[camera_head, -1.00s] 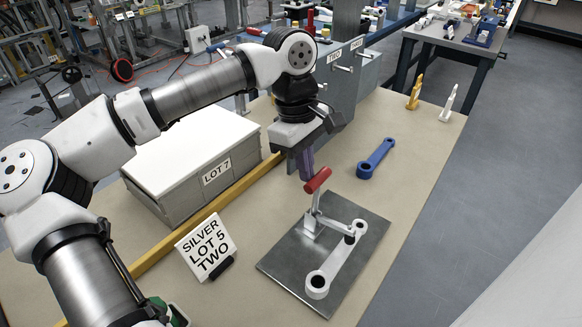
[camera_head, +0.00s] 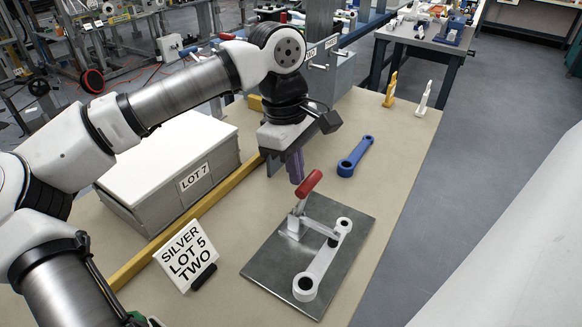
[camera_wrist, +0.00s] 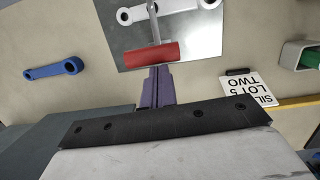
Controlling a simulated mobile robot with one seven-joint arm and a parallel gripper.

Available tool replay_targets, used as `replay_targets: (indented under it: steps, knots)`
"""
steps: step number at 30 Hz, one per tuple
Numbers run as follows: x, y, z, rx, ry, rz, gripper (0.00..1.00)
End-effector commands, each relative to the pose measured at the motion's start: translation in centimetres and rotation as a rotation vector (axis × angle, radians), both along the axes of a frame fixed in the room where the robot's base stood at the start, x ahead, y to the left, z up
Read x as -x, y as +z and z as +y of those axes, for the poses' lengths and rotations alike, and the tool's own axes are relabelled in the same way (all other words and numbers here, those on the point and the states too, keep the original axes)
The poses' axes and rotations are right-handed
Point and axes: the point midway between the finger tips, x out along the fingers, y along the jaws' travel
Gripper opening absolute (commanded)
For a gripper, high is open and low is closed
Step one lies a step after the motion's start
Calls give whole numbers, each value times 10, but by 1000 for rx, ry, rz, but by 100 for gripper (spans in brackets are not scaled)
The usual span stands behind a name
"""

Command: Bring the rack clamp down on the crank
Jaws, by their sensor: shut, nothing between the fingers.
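The silver crank (camera_head: 322,265) lies on a dark metal plate (camera_head: 262,262). The rack clamp (camera_head: 294,226) stands on that plate, left of the crank. Its red handle (camera_head: 309,183) is raised and tilted; its arm (camera_head: 320,231) reaches over the crank's middle with a black tip. I cannot tell whether the tip touches the crank. My gripper (camera_head: 297,181) is shut and empty, pointing down at the handle's left side. In the wrist view, the purple fingers (camera_wrist: 159,73) end right at the red handle (camera_wrist: 151,54); contact is unclear.
A blue crank (camera_head: 355,157) lies behind the plate. A sign reading "SILVER LOT 5 TWO" (camera_head: 186,255) stands left of it. A white-topped "LOT 7" box (camera_head: 165,160) is further left, beyond a yellow strip (camera_head: 140,262). Yellow (camera_head: 391,90) and white (camera_head: 424,98) pieces stand far back.

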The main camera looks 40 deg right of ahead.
Motion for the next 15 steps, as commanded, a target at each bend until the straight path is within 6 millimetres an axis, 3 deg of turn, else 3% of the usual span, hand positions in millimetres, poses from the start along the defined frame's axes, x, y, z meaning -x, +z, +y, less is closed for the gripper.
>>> replay_targets:
  steps: [1,8,11,15]
  knots:
    - [22,-7,-6,3,-49,41,0]
    - [21,-5,-5,2,-48,41,0]
    - [18,4,-5,5,-44,37,0]
    - [10,32,-2,11,-38,26,0]
